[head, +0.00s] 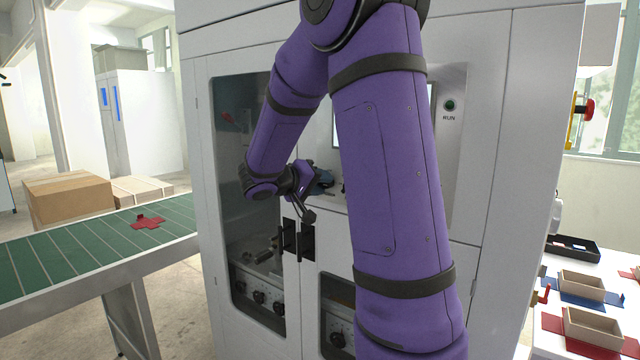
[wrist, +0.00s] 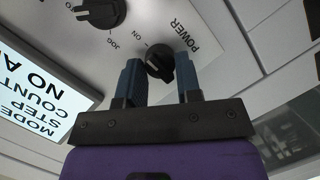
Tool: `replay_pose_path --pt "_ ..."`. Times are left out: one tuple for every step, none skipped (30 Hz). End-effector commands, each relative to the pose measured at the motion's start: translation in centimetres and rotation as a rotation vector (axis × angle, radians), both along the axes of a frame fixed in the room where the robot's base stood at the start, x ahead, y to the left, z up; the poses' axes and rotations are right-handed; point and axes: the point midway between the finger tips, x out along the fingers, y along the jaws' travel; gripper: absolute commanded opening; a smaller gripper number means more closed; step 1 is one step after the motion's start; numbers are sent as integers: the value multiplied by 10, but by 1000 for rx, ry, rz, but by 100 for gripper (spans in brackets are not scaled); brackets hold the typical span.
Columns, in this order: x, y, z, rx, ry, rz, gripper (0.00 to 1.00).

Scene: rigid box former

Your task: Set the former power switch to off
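The power switch (wrist: 160,62) is a black rotary knob on the former's pale control panel (wrist: 100,45), by the words POWER and ON. I cannot tell for sure which position its pointer is at, and no OFF label shows. My gripper (wrist: 160,78) is open, with one blue finger on each side of the knob. A gap shows at the right finger; the left finger is closer, and contact there is unclear. In the head view my gripper (head: 322,182) is at the front of the former (head: 480,150), and my arm hides the switch.
A second black knob (wrist: 98,12), marked JOG, is left of the switch, near a lit screen (wrist: 38,92). Black door handles (head: 298,240) are below my gripper. A green conveyor (head: 90,250) stands left.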

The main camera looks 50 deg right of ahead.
Motion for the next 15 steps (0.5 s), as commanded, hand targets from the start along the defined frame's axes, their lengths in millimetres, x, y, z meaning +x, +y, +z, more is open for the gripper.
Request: replay_pose_path --pt "0 0 0 1 1 1 8" --pt "0 0 0 0 2 0 8" --pt "0 0 0 1 4 1 8" --pt "0 0 0 0 6 1 8" --pt "0 0 0 0 10 0 8" --pt "0 0 0 0 17 1 8" --pt "0 0 -1 -2 24 0 8" --pt "0 0 -1 -2 33 1 8" --pt "1 1 -1 -4 47 1 8" --pt "1 1 -1 -4 58 1 8" --pt "1 1 -1 -6 73 2 8" --pt "1 1 -1 -7 94 2 8" --pt "1 1 -1 -8 112 2 8" --pt "1 1 -1 -10 131 2 8" --pt "2 1 -1 -13 162 2 8"
